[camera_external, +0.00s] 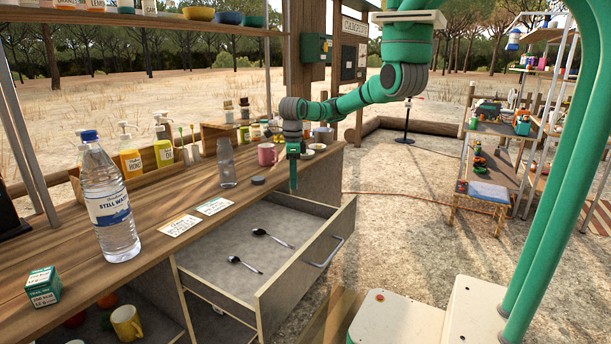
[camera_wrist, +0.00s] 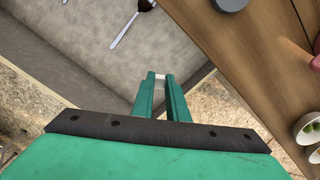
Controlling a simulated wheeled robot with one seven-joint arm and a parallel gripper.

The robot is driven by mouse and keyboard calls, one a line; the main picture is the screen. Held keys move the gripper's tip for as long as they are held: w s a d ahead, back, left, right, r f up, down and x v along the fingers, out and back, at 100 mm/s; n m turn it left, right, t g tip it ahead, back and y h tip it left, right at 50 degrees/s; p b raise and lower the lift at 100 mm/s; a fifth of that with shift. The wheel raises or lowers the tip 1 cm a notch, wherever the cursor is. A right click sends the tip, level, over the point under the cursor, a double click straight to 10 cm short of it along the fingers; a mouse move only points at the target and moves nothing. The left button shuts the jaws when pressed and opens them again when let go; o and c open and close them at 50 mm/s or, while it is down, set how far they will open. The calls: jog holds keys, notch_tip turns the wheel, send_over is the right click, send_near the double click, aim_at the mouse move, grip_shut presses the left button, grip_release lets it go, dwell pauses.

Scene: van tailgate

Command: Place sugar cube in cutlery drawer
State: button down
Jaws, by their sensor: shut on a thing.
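The cutlery drawer (camera_external: 292,292) is pulled open below the counter, and two dark spoons (camera_external: 247,265) lie on its grey floor. My gripper (camera_external: 293,187) points down at the drawer's far end, close to the counter edge. In the wrist view, my gripper (camera_wrist: 160,82) is shut on a small pale sugar cube (camera_wrist: 161,77), mostly hidden between the green fingertips. The drawer's grey floor (camera_wrist: 75,35) with part of a spoon (camera_wrist: 130,28) lies beyond the fingertips. The cube is too small to make out in the external view.
The middle of the drawer is open and clear above.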

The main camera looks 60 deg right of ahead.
jog(key=s+a+f, duration=0.1)
jog(key=s+f, duration=0.2)
jog(key=f, duration=0.1)
jog(key=s+a+f+n, duration=0.1)
jog(key=s+f, duration=0.3)
jog(key=s+a+f+n, duration=0.1)
jog(key=s+a+f, duration=0.1)
jog(key=s+f, duration=0.1)
jog(key=shift+s+f, duration=0.4)
jog(key=shift+s, duration=0.2)
jog(key=shift+w+d+f, duration=0.1)
jog(key=shift+f, duration=2.05)
jog(key=shift+f, duration=0.15)
jog(key=c, duration=1.7)
grip_release()
jog(key=shift+c, duration=0.2)
notch_tip(320, 180, up, 12)
jog(key=shift+r, duration=0.2)
